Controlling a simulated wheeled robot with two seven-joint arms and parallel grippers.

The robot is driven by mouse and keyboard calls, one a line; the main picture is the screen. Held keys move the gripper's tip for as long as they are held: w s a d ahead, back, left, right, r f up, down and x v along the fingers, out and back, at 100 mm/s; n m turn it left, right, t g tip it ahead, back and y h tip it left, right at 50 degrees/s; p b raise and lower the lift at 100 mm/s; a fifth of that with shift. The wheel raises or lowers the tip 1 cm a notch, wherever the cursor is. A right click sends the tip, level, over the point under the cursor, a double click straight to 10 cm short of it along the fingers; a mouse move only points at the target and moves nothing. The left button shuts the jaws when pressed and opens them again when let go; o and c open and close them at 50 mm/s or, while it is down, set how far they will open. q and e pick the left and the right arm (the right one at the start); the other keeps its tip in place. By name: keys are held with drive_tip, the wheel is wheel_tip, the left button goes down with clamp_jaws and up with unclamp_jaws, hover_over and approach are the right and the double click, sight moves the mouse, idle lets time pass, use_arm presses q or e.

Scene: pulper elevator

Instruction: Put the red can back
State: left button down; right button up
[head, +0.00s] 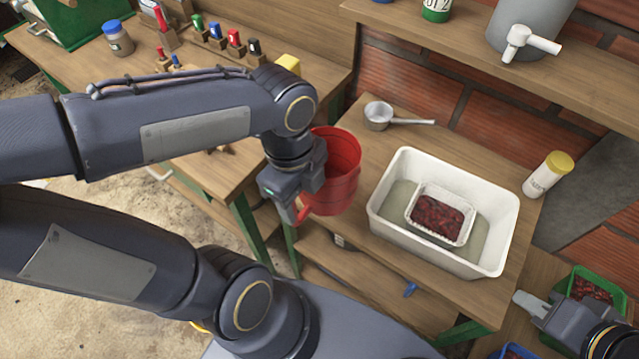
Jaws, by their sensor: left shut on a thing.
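The red can (343,190) is an open-topped red vessel in the middle of the head view. It is roughly upright, with its mouth facing up toward me, and its visible inside is bare red. My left gripper (297,208) is shut on the can at its near left side, where a red handle part shows. The can is held in front of the wooden table's left edge; whether it touches anything is hidden. My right gripper (532,304) is at the lower right, beyond the white tub and apart from the can. Its jaw gap is not clear.
A white tub (392,184) with a tray of dark red pieces (440,219) stands on the wooden table (360,262). A metal dipper (378,116) lies behind it, and a yellow-capped bottle (548,175) is at right. A workbench (205,172) with several coloured items is at left.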

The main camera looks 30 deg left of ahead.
use_arm(q)
drive_tip(key=shift+s+a+f, duration=0.1)
drive_tip(key=shift+s+f, duration=0.05)
drive_tip(key=shift+s, duration=0.2)
drive_tip(key=shift+w+a+f, duration=0.1)
drive_tip(key=shift+w+f, duration=0.05)
drive_tip(key=w+a+f, duration=0.1)
drive_tip(key=w, duration=0.1)
drive_tip(key=w+f, duration=0.1)
drive_tip(key=w, duration=0.2)
drive_tip(key=w+a+f, duration=0.1)
drive_tip(key=w, duration=0.1)
drive_tip(key=shift+w+a+f+p, duration=0.25)
drive_tip(key=shift+a+p, duration=0.05)
drive_tip(key=shift+w+a+f, duration=0.3)
drive_tip(key=shift+w+f, duration=0.55)
drive_tip(key=shift+f, duration=0.7)
drive_tip(key=shift+w+a+f, duration=0.3)
drive_tip(key=shift+w+f, duration=0.55)
drive_tip(key=shift+f, duration=0.65)
drive_tip(key=shift+w+a+f, duration=0.3)
drive_tip(key=shift+w+f, duration=0.55)
drive_tip(key=shift+f, duration=0.7)
drive_tip(key=shift+f, duration=0.1)
drive_tip(key=c, duration=0.5)
unclamp_jaws()
